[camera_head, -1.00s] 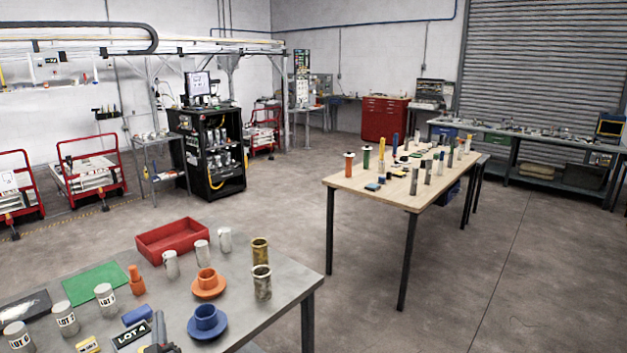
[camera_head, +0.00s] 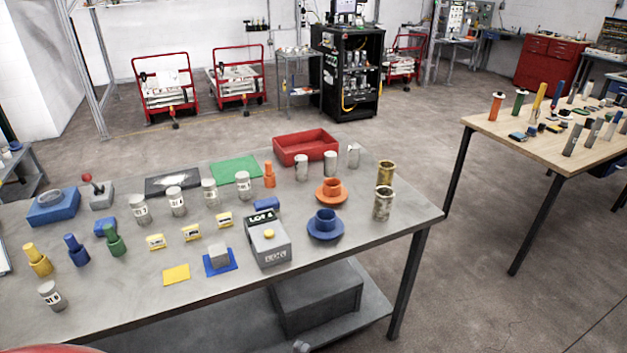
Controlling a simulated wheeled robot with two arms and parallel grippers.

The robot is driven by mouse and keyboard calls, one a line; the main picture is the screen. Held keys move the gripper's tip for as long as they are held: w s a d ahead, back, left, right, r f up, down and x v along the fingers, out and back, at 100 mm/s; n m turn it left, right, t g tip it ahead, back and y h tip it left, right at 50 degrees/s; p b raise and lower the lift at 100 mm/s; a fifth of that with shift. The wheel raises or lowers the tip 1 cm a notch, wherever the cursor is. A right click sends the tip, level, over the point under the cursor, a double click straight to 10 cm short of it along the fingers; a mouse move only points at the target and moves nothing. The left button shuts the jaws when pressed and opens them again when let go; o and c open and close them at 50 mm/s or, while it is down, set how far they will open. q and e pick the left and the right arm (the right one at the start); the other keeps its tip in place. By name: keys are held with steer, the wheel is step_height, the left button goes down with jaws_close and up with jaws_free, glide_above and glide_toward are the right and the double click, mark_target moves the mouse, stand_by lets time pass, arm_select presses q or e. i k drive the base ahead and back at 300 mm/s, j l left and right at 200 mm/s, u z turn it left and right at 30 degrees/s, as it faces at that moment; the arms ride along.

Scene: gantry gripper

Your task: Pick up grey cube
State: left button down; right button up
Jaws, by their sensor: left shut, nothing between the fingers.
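The grey cube (camera_head: 218,255) sits on a flat blue square (camera_head: 221,269) near the front edge of the grey table (camera_head: 330,272). My left gripper (camera_head: 301,346) shows only as a small grey tip at the bottom edge, below the table's front edge and apart from the cube. Its fingers are mostly cut off by the frame. No right gripper shows.
A flat yellow square (camera_head: 176,274) lies left of the cube, with small yellow blocks (camera_head: 190,232) behind. A blue flanged part (camera_head: 325,226) stands to the right. Labelled cylinders (camera_head: 176,201) and a red tray (camera_head: 306,147) stand farther back. The front strip of table is mostly clear.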

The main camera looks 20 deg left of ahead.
mark_target(218, 253)
steer(key=u, duration=1.4)
steer(key=i+j+z, duration=0.15)
steer(key=j, duration=0.2)
steer(key=i+j+z, duration=0.2)
steer(key=j, duration=0.15)
